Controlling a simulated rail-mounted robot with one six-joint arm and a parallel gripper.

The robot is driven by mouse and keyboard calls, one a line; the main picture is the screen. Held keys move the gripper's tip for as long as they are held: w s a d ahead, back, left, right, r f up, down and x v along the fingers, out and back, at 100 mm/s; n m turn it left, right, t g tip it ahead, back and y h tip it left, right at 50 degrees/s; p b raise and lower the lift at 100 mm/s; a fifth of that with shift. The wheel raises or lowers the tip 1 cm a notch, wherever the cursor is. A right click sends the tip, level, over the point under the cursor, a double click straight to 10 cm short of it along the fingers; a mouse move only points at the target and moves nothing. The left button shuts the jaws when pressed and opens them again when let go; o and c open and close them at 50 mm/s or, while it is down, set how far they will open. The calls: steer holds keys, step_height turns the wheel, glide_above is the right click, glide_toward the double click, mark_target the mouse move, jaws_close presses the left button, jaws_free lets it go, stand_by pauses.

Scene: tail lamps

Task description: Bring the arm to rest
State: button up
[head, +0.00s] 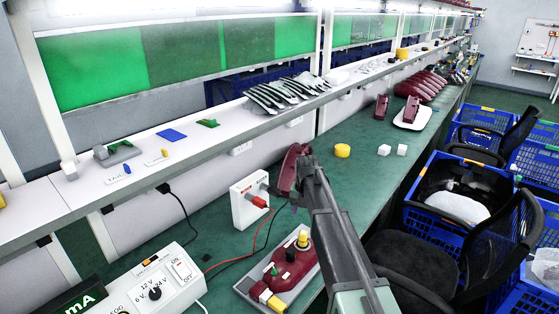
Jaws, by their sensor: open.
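My arm (338,235) reaches up and left over the green bench from the lower right. Its end, my gripper (303,178), is above the bench, right of the white box with red plugs (248,200). The gripper is open, but its fingertips are small and hard to make out. A dark red piece (290,165) shows right at the gripper's end, partly covered by it. I cannot tell whether they touch. A dark red tail lamp (283,262) with coloured plugs lies in a grey fixture at the front, left of my arm.
A power supply (152,285) with wires stands front left. More lamps (425,85) are farther back. A shelf runs along the left. A black chair (430,255) and blue crates (483,120) stand right.

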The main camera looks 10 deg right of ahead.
steer(key=s+m, duration=2.9)
steer(key=m, duration=0.2)
steer(key=shift+s, duration=0.15)
steer(key=shift+o, duration=0.4)
steer(key=m+b, duration=0.2)
steer(key=m, duration=0.2)
glide_above(303, 232)
step_height(303, 232, down, 2)
steer(key=shift+d+f, duration=0.15)
steer(key=shift+f, duration=0.05)
steer(key=shift+w, duration=0.45)
steer(key=shift+s+m+b, duration=0.3)
steer(key=shift+s+m, duration=0.05)
steer(key=shift+m, duration=0.05)
step_height(303, 232, down, 11)
steer(key=b, duration=1)
steer(key=shift+b, duration=0.4)
steer(key=shift+r, duration=0.1)
